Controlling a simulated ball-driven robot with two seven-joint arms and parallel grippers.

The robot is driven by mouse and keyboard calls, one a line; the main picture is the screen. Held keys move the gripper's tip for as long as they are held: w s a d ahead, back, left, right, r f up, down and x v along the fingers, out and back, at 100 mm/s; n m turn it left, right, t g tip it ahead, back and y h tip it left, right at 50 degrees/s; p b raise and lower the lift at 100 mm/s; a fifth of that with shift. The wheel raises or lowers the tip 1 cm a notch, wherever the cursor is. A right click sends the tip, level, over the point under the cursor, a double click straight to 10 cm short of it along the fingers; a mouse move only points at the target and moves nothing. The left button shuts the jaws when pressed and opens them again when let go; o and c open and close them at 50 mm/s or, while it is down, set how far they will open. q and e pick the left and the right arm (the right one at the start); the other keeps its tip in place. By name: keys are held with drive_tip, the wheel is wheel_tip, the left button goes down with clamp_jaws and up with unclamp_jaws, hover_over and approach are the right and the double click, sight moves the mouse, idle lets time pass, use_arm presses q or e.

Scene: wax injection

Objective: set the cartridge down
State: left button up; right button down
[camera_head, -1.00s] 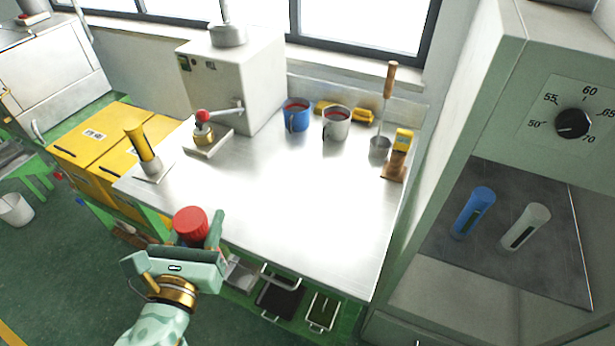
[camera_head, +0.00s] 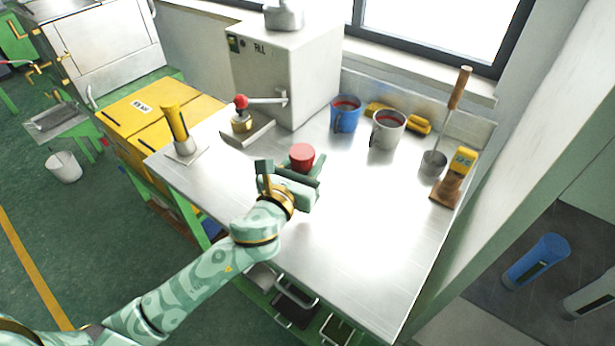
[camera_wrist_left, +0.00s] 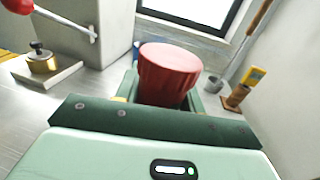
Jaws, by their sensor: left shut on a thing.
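My left gripper (camera_head: 297,176) is shut on the red cartridge (camera_head: 301,157), which is held over the metal bench top (camera_head: 330,240). Only the upper part of the cartridge shows in the head view; its lower part is hidden by the gripper. In the left wrist view the ribbed red cartridge (camera_wrist_left: 168,72) stands up between the two fingers, its bottom out of sight. I cannot tell whether it touches the bench. My right gripper is not in view.
A yellow cartridge stands in a holder (camera_head: 188,148) on the left. A ladle (camera_head: 433,163) and yellow-topped tool (camera_head: 455,180) stand right. The front bench is clear.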

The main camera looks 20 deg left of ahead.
use_arm(q)
drive_tip(key=f+b, duration=0.1)
drive_tip(key=f, duration=0.1)
drive_tip(key=w+f+b, duration=0.1)
drive_tip(key=f+b, duration=0.1)
drive_tip(key=shift+a+f, duration=0.2)
drive_tip(key=shift+f, duration=0.15)
drive_tip(key=o, duration=1.1)
drive_tip(key=shift+r, duration=0.1)
drive_tip(key=s+a, duration=0.1)
drive_tip(key=s, duration=1.1)
drive_tip(key=shift+a+r+p, duration=0.15)
drive_tip(key=shift+a+p, duration=0.25)
